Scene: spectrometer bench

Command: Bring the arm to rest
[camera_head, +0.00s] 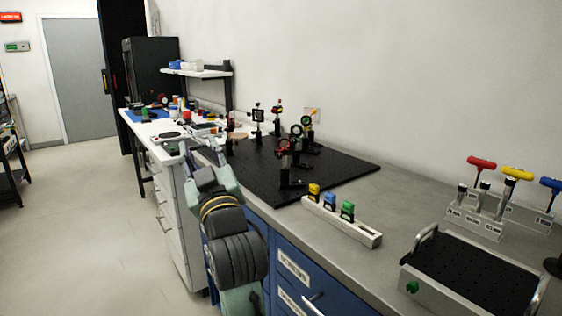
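My arm reaches up from the bottom of the view, along the front of the blue drawer cabinet. My gripper (188,142) is at the arm's far end, in front of the white bench and left of the black optical breadboard. It is small and seen from behind. I cannot tell whether its fingers are open or shut, and no held object can be made out.
The black breadboard (340,170) carries several optic mounts. A white rack (358,232) holds yellow, blue and green pieces. A tray with handles (408,275) and a stand of T-handled tools (478,222) are at right. The floor (90,220) at left is clear.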

